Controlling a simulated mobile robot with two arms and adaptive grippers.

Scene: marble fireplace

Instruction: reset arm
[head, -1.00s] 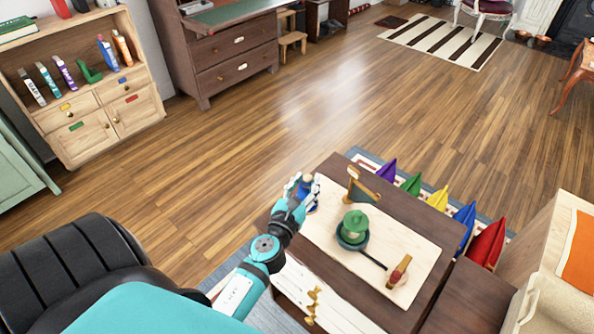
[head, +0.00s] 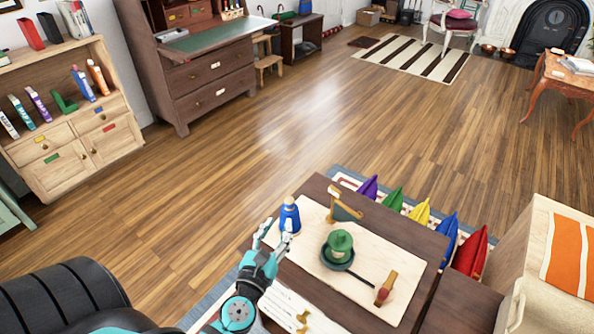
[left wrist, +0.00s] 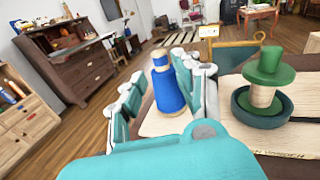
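My left gripper (head: 276,235) is open and empty at the near left edge of the dark low table. A blue bottle-like piece with a pale band (head: 289,216) stands upright on the pale board (head: 310,247), just beyond the fingertips. In the left wrist view the same blue piece (left wrist: 169,92) shows between the spread fingers, and no finger seems closed on it. My right gripper is in neither view.
On the board stand a green-topped lantern-like piece in a dark pan (head: 340,246) and a wooden piece (head: 345,207). Coloured cushions (head: 420,211) line the table's far side. Open wood floor lies beyond, with a shelf cabinet (head: 88,155) at left.

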